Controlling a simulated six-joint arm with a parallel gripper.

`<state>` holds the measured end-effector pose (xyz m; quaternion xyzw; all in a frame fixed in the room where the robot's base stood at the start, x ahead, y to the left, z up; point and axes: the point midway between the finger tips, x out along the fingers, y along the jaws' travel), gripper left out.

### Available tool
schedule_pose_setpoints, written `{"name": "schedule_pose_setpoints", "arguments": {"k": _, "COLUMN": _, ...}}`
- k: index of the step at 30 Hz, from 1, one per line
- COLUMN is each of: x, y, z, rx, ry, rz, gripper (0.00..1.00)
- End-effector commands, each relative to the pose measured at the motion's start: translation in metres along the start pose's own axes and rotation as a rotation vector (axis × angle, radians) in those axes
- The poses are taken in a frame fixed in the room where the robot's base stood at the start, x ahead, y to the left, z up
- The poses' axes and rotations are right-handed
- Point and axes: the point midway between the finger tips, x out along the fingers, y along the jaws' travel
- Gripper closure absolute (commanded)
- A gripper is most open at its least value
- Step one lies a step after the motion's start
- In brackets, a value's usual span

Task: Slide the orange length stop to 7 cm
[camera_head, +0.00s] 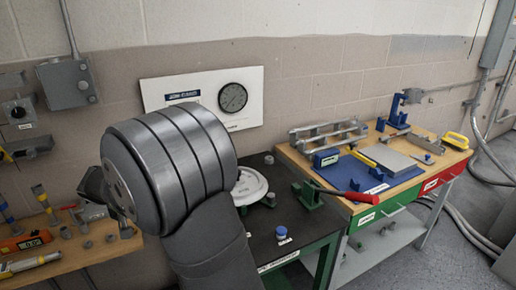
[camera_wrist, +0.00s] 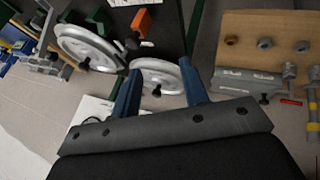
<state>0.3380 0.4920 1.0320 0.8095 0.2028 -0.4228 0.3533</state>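In the wrist view, an orange block (camera_wrist: 142,22), which looks like the length stop, sits beside green metal parts near the top. No scale or centimetre marks are readable there. I cannot clearly find this block in the head view, where my arm covers part of the black-topped bench. My gripper (camera_wrist: 159,68) has its two blue fingers spread, with nothing held between them. The orange block lies beyond the fingertips, apart from them. In the head view my dark wrist hangs over the left side, and the gripper's end (camera_head: 95,187) is only partly visible.
Two pale handwheels (camera_wrist: 90,47) show beyond the fingers in the wrist view. A black-topped bench (camera_head: 262,235) carries a white round part (camera_head: 250,186) and a green tool with a red lever (camera_head: 345,193). A wooden bench (camera_head: 75,255) holds several fittings; another stands right.

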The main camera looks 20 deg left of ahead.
Motion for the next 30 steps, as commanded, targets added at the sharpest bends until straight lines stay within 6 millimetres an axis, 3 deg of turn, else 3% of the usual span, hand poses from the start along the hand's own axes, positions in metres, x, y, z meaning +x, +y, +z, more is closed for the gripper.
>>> {"name": "schedule_pose_setpoints", "arguments": {"k": 5, "x": 0.001, "y": 0.009, "z": -0.006, "rx": 0.057, "ry": -0.029, "rz": -0.001, "gripper": 0.53}}
{"name": "schedule_pose_setpoints", "arguments": {"k": 11, "x": 0.001, "y": 0.061, "z": -0.034, "rx": 0.4, "ry": -0.236, "rz": -0.037, "gripper": 0.53}}
{"name": "schedule_pose_setpoints", "arguments": {"k": 15, "x": -0.009, "y": 0.096, "z": -0.053, "rx": 0.635, "ry": -0.404, "rz": -0.11, "gripper": 0.53}}
{"name": "schedule_pose_setpoints", "arguments": {"k": 19, "x": -0.021, "y": 0.119, "z": -0.066, "rx": 0.765, "ry": -0.513, "rz": -0.179, "gripper": 0.53}}
{"name": "schedule_pose_setpoints", "arguments": {"k": 25, "x": -0.027, "y": 0.128, "z": -0.071, "rx": 0.824, "ry": -0.575, "rz": -0.223, "gripper": 0.53}}
{"name": "schedule_pose_setpoints", "arguments": {"k": 30, "x": -0.009, "y": 0.118, "z": -0.061, "rx": 0.822, "ry": -0.577, "rz": -0.222, "gripper": 0.53}}
